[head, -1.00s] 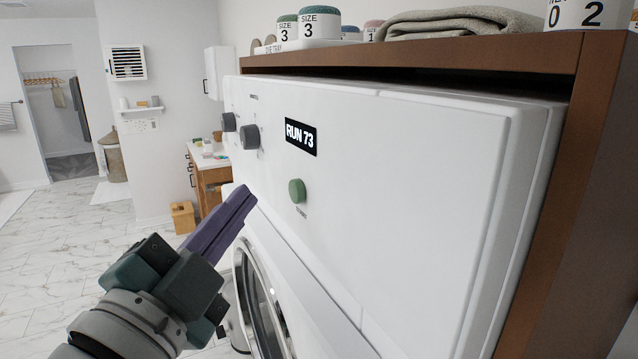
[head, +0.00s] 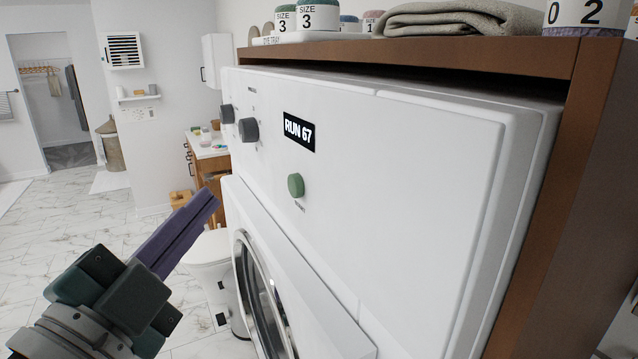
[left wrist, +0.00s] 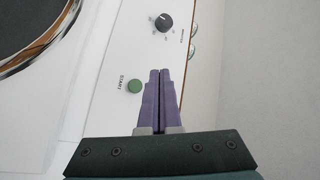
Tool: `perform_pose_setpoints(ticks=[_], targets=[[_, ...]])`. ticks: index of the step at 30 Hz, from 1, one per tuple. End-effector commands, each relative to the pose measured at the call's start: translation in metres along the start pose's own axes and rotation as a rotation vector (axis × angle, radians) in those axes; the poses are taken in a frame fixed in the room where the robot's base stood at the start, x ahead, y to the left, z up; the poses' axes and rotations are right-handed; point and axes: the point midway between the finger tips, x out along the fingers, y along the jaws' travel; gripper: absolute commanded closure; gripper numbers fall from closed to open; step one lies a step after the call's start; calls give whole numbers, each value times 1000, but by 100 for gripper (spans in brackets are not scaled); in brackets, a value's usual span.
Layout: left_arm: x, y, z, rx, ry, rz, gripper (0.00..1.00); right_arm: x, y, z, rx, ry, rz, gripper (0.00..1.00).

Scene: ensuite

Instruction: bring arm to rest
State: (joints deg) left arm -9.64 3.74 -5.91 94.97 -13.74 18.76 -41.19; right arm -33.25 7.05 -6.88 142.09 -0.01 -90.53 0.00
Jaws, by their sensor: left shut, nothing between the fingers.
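My left gripper (head: 212,200) is at the lower left of the head view, with its purple fingers together and nothing between them. It is in the air to the left of the white washing machine (head: 400,150), apart from its panel. In the left wrist view the shut fingers (left wrist: 160,72) are seen in front of the panel, beside the green start button (left wrist: 134,86). My right gripper is in neither view.
A brown wooden surround (head: 540,210) frames the machine; its top holds a folded towel (head: 450,20) and labelled jars (head: 320,17). A white toilet (head: 208,250) and a wooden cabinet (head: 212,170) stand beyond the gripper. Marble floor (head: 70,225) is open at the left.

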Motion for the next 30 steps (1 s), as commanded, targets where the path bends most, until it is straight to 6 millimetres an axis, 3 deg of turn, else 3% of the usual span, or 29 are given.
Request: perform_pose_setpoints(ticks=[5,8,14,21,25,30], targets=[[-6,5,12,-80,-106,76,100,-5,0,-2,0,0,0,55],[-21,13,26,-201,-262,178,100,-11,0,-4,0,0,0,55],[-90,36,45,-495,-680,412,100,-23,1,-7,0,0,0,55],[-197,44,26,-737,-1152,620,100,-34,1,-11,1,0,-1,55],[-233,40,14,-786,-1306,676,100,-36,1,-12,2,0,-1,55],[-248,38,9,-800,-1367,697,100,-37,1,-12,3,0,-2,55]])
